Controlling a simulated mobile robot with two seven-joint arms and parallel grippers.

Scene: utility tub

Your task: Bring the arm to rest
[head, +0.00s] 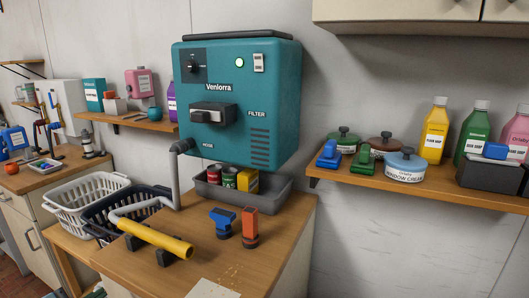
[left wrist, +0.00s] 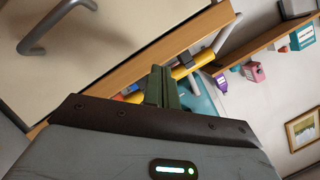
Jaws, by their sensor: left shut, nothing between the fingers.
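My left gripper (left wrist: 160,86) shows in the left wrist view with its dark green fingers together and nothing between them. It is in front of the wooden counter's edge, apart from the things on top. In the head view only a small dark green part, likely of this gripper (head: 96,293), shows at the bottom edge, below the counter top. The rest of the left arm is out of that view. My right gripper is in neither view.
The wooden counter (head: 130,262) holds a yellow-ended pipe (head: 165,241), blue and orange valves and a grey tub (head: 268,201). A teal Venlorra unit (head: 240,150) hangs above. Baskets (head: 86,190) stand left. A cabinet handle (left wrist: 34,48) shows near the gripper.

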